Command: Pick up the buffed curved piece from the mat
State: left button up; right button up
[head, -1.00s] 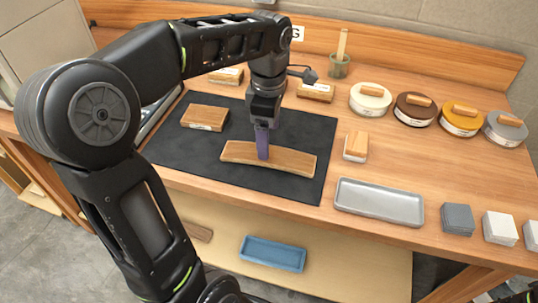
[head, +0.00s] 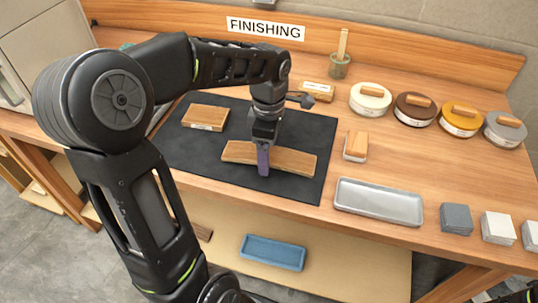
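The curved wooden piece (head: 295,162) lies on the dark mat (head: 190,160), toward its front edge. It is a long brown strip with a gentle bend. My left gripper (head: 263,162) points down at the piece, left of its middle. One purple finger shows in front of the piece's near side, its tip close to the mat. The other finger is hidden, so I cannot tell whether the gripper is closed on the piece. My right gripper is not in view.
A labelled wooden block (head: 205,117) lies on the mat at the back left. To the right are a sanding block (head: 356,145), a grey metal tray (head: 378,202), several round tins and stacked abrasive pads (head: 456,218). A blue tray (head: 272,252) sits on the lower shelf.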

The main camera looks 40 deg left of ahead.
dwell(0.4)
pick_arm(q)
jog(key=c, duration=1.5)
jog(key=shift+c, duration=0.2)
notch_tip(320, 180, up, 10)
dwell(0.4)
